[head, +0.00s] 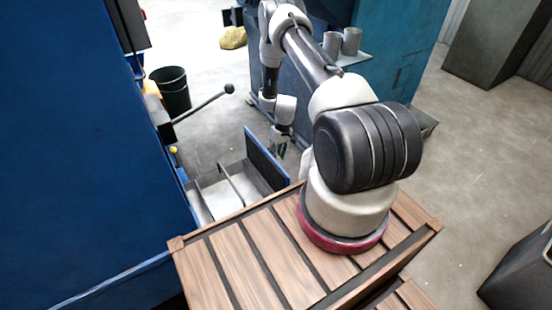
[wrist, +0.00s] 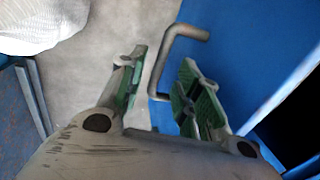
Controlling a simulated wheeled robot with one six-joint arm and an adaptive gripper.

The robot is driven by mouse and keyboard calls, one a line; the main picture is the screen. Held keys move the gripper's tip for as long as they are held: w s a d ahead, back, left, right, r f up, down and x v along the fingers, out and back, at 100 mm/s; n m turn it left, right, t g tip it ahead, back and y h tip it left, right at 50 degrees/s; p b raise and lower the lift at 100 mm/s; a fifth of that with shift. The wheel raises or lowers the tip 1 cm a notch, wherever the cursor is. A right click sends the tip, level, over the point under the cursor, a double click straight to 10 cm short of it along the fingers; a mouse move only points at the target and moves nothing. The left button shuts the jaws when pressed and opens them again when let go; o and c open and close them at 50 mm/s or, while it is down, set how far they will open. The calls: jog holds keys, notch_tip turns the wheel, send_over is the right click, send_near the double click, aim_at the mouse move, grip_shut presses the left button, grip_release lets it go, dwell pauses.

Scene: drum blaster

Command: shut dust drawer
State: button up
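The dust drawer (head: 238,188) is pulled out from the blue machine at the left in the head view. Its blue front panel (head: 266,160) stands upright, and its open tray shows metal dividers. In the wrist view the blue front (wrist: 245,55) fills the right side, with a bent grey bar handle (wrist: 160,67) on it. My gripper (head: 281,150) is just outside the front panel, pointing down. In the wrist view my gripper (wrist: 165,85) is open, its green-padded fingers apart. The handle appears between the fingers; I see no grip on it, and contact is unclear.
The blue machine (head: 85,150) has a lever with a black ball (head: 229,89) reaching out above the drawer. A black bucket (head: 172,90) stands behind. A slatted wooden surface (head: 235,265) lies in front. A teal cabinet (head: 395,50) with metal cups (head: 350,41) is at the back.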

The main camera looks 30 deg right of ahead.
jog(key=shift+a+f, duration=0.25)
jog(key=shift+f, duration=1)
jog(key=shift+c, duration=0.2)
grip_shut()
jog(key=a, duration=0.9)
jog(key=shift+s, duration=0.15)
jog(key=shift+o, duration=0.2)
grip_release()
jog(key=shift+a, duration=0.1)
